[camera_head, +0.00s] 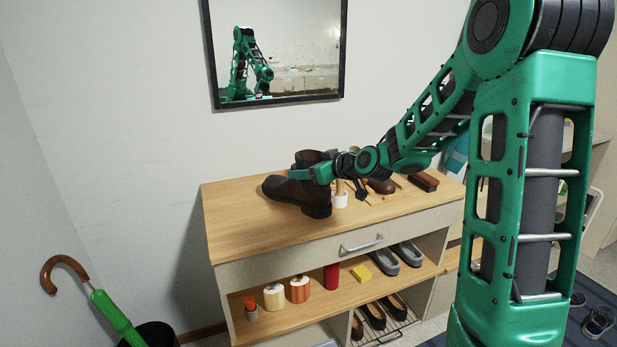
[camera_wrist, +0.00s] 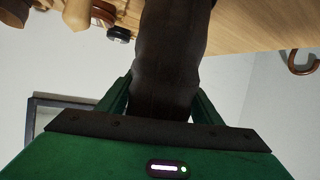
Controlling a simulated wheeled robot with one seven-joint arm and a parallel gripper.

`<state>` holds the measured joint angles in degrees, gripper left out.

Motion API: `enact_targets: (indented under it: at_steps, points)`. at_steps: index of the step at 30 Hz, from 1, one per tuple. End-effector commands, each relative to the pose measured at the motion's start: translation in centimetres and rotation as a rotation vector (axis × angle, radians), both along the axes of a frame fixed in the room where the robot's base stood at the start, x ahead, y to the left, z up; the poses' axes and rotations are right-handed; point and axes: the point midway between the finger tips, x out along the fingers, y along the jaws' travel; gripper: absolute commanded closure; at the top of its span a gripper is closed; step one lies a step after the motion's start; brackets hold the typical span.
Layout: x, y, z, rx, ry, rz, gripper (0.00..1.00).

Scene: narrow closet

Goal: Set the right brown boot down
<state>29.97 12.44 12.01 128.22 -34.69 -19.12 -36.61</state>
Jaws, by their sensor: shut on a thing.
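A dark brown boot (camera_head: 296,196) is at the left part of the wooden cabinet top (camera_head: 238,222), toe to the left and heel to the right. My gripper (camera_head: 306,173) is shut on its upper shaft. In the wrist view the boot (camera_wrist: 172,50) stands between the two green fingers of my gripper (camera_wrist: 163,95). I cannot tell whether its sole touches the top. Another brown shoe or boot (camera_head: 381,186) is farther right on the top, partly hidden by my arm.
A white cup (camera_head: 340,200) stands close to the boot's heel. A brush (camera_head: 423,182) lies at the right end. Shelves below hold candles, a red can (camera_head: 331,276) and shoes. A mirror (camera_head: 280,50) hangs above. The front left of the top is clear.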

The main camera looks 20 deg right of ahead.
Motion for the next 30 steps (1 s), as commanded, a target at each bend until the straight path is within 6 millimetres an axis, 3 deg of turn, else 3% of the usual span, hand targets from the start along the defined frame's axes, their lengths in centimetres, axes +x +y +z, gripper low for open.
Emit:
enact_targets:
  at_steps: [4, 10, 11, 13, 23, 30]
  points:
    - [0.0, 0.0, -1.8, 0.002, 0.001, 0.0, 1.0]
    - [0.0, 0.0, -2.0, 0.0, 0.0, 0.0, 1.0]
    - [0.0, 0.0, -2.1, 0.0, 0.003, -0.001, 0.38]
    - [0.0, 0.0, -2.1, 0.0, 0.003, 0.0, 0.22]
    - [-0.1, 0.0, -1.9, 0.001, 0.001, 0.0, 0.21]
    - [-2.6, -0.9, -0.8, -0.001, -0.001, -0.003, 0.21]
